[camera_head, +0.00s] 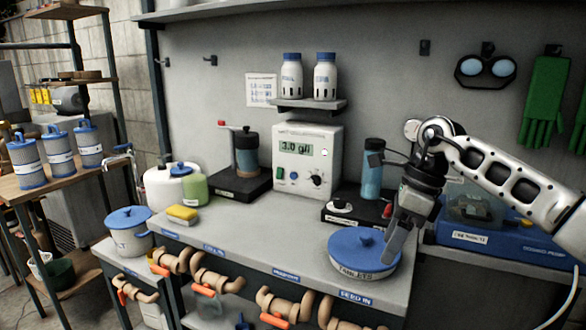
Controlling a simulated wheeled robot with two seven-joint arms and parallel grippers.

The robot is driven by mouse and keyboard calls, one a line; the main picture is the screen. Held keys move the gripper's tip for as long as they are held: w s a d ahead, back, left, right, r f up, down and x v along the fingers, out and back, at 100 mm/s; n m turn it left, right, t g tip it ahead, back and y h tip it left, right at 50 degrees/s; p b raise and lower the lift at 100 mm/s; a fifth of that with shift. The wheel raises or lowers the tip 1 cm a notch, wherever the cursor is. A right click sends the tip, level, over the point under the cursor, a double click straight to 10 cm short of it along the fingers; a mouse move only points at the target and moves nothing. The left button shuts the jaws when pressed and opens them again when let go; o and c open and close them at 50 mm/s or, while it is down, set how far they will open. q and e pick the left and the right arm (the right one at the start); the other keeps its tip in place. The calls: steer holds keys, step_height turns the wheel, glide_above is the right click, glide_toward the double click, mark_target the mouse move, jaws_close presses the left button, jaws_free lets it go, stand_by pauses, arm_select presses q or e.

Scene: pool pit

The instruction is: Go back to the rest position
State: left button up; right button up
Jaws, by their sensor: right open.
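My right arm comes in from the right, and its dark gripper (397,242) points down over the front right of the bench. Its jaws are open with nothing seen between them. The fingers are beside the right side of a round white pot with a blue lid (350,243), overlapping its edge in the picture; I cannot tell whether they touch. My left gripper is not in view.
A control box (307,160) stands at the back of the bench, with a blue bottle (372,175) right of it. A yellow sponge (183,213) lies at the left. Pipes with orange valves (208,290) run along the front. The bench middle (260,225) is clear.

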steer(key=s+a+f+m+y, duration=0.2)
steer(key=s+a+m+y, duration=0.1)
steer(key=a+y, duration=0.3)
steer(key=s+a+f+m+y, duration=0.2)
steer(key=s+a+y, duration=0.2)
steer(key=a, duration=0.4)
steer(key=s+a+f+m+y, duration=0.2)
steer(key=s+a+m+y, duration=0.15)
steer(key=a, duration=0.45)
steer(key=s+d+f+m+t+h, duration=0.1)
steer(key=d+f+m+t+h, duration=0.35)
steer(key=m+t, duration=0.65)
steer(key=d+f+m+t+h, duration=0.3)
steer(key=d+f+m+t, duration=0.3)
steer(key=m, duration=1.1)
steer(key=s+d+f+m+g+h, duration=0.3)
steer(key=s+d+f+m, duration=0.1)
steer(key=s+f, duration=0.3)
steer(key=s+d+f+m+g+h, duration=0.3)
steer(key=s+d+f+m, duration=0.1)
steer(key=s+f+m, duration=0.2)
steer(key=shift+s+d+f+h, duration=0.25)
steer(key=shift+s+f+h, duration=0.2)
steer(key=shift+s, duration=0.2)
steer(key=shift+m, duration=0.25)
